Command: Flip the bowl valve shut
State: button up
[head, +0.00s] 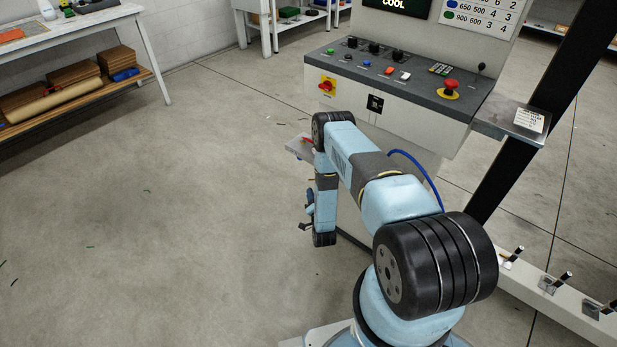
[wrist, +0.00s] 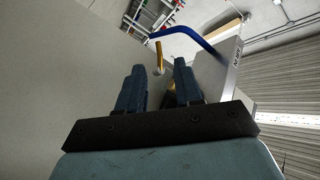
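My gripper (wrist: 160,75) shows from behind in the wrist view, its two dark blue fingers apart with a gap between them. In the head view my arm reaches down beside the console, and a small red part (head: 307,140) shows by a grey shelf (head: 298,149).
The control console (head: 400,125) with buttons and a red emergency stop (head: 451,87) stands right behind my arm. A dark slanted post (head: 540,110) is at the right. A workbench (head: 70,35) stands at the far left.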

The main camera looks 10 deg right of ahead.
jog(key=w+d, duration=0.1)
jog(key=w, duration=1)
jog(key=shift+d, duration=0.15)
grip_shut()
